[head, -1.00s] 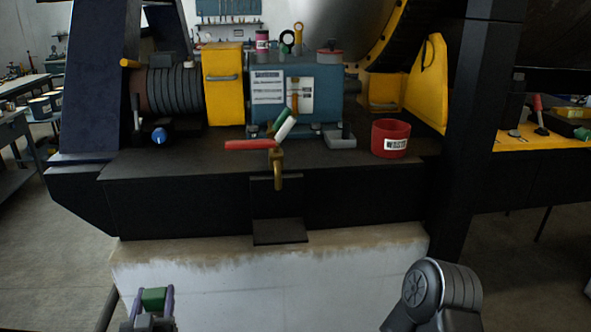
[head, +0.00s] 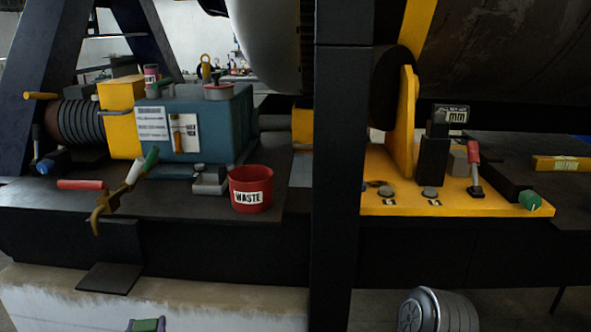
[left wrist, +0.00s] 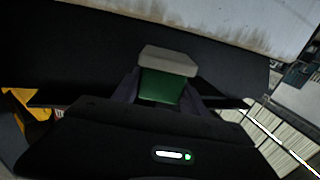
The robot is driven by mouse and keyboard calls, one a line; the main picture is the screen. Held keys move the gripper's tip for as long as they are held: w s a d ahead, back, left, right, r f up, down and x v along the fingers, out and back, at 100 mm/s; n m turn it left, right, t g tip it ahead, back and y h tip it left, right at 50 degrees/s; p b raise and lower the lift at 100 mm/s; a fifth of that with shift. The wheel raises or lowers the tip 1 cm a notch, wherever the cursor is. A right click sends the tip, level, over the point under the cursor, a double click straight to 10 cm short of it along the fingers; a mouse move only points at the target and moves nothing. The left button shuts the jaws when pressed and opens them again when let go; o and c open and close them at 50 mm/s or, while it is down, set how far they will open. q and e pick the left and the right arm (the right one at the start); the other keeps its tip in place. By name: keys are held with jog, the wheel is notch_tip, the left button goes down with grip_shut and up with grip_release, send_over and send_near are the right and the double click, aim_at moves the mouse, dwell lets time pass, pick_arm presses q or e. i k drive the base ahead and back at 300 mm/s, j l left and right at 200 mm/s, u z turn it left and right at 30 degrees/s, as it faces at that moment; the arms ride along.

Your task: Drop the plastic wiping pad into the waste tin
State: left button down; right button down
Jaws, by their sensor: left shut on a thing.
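The waste tin (head: 251,200) is a red open-topped can with a white "WASTE" label, upright near the right end of the dark bench. The plastic wiping pad (left wrist: 168,64) is a small block, green with a pale grey face. My left gripper (left wrist: 160,90) is shut on it, with a finger on each side. In the head view only the tip of my left gripper (head: 146,326) shows at the bottom edge, with green between its fingers. It is well below and left of the tin. My right gripper is out of view.
A blue box (head: 205,125) stands behind the tin, and a small grey block (head: 210,180) sits left of it. A dark upright post (head: 340,170) rises right of the tin.

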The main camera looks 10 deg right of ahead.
aim_at(235, 179)
jog(key=l+u, duration=0.1)
jog(key=l, duration=0.6)
jog(key=k+l+u, duration=0.1)
jog(key=l, duration=0.55)
